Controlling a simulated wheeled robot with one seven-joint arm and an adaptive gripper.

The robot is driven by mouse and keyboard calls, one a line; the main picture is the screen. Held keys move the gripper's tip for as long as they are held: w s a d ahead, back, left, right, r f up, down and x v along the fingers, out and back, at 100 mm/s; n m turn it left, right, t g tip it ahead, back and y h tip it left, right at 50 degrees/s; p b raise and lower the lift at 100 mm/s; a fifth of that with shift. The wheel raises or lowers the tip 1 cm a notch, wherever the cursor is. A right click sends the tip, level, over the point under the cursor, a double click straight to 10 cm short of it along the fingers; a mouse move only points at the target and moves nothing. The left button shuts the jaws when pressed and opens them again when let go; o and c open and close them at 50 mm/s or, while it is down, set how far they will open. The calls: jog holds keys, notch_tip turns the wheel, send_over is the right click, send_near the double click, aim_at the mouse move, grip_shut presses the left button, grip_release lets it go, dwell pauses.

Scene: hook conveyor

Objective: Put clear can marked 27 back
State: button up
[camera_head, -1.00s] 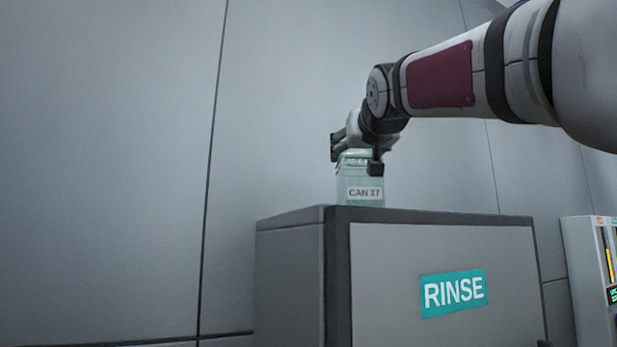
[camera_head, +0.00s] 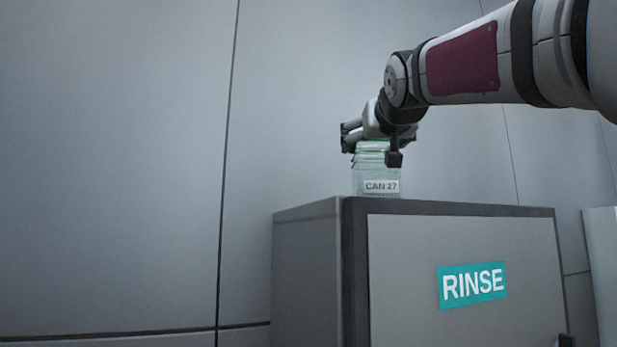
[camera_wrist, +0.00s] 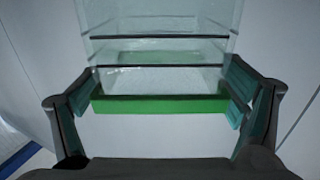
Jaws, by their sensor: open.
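The clear can marked CAN 27 (camera_head: 376,180) stands upright on top of the cabinet labelled RINSE (camera_head: 470,235), near its left end. The can is see-through with a green band near its top. My gripper (camera_head: 372,148) is around the upper part of the can, pointing down. In the wrist view the can (camera_wrist: 165,50) fills the middle, with its green band (camera_wrist: 160,104) between the two fingers of my gripper (camera_wrist: 160,103). The fingers are spread open on either side of the band. Whether either finger touches the can is hard to tell.
The RINSE cabinet has a dark frame and a pale front panel. A grey panelled wall (camera_head: 120,150) stands behind it. A pale unit (camera_head: 602,270) is cut off at the right edge. The cabinet top right of the can looks clear.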

jog(key=s+a+b, duration=0.1)
jog(key=s, duration=1)
jog(key=shift+s+b, duration=0.35)
